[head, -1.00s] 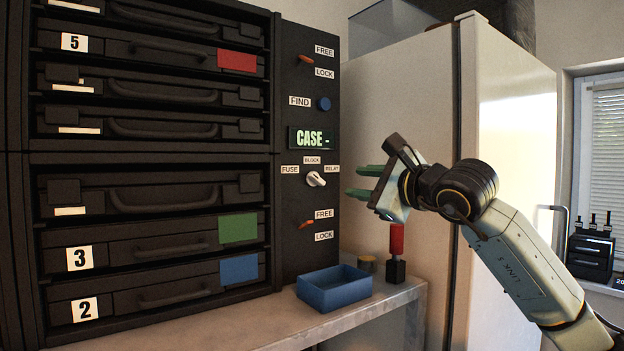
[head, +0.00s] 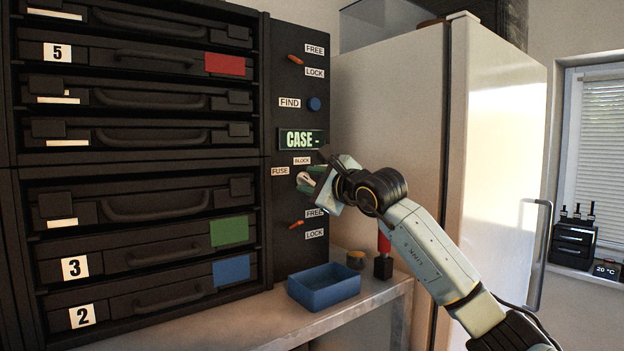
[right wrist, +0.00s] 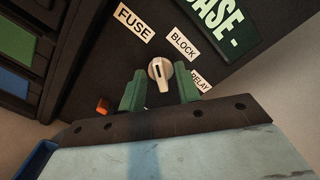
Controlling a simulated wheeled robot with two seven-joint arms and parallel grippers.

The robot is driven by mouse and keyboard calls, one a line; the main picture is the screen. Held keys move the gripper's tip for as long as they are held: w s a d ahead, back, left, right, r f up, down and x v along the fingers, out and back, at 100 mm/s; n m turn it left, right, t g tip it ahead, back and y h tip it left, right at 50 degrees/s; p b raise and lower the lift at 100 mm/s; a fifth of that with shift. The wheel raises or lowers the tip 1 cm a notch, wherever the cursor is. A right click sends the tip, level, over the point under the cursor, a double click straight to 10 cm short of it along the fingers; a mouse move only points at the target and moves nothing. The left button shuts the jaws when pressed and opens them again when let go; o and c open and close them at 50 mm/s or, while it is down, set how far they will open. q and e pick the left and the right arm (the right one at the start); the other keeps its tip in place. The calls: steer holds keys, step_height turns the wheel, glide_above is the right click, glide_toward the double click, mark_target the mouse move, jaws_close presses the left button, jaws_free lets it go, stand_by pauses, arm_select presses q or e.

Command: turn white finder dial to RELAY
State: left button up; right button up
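The white finder dial (head: 303,178) is on the dark panel among the labels FUSE (head: 280,171), BLOCK (head: 302,160) and RELAY (right wrist: 200,82). In the head view my right gripper partly covers the dial and hides the RELAY label. In the right wrist view the dial (right wrist: 159,68) shows a dark mark, but I cannot tell which label it is set to. My right gripper (right wrist: 159,92) is open, its green fingers one on each side of the dial with gaps between. I cannot tell how far they reach past it. My left gripper is not in view.
The lit CASE display (head: 302,139) is just above the dial. Orange levers (head: 296,224) and a blue FIND knob (head: 315,104) share the panel. Below, a blue tray (head: 323,288) and a red-handled item (head: 384,252) are on the shelf. A cabinet of cases (head: 140,165) stands left.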

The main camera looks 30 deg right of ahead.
steer(key=shift+c, duration=0.7)
jaws_close()
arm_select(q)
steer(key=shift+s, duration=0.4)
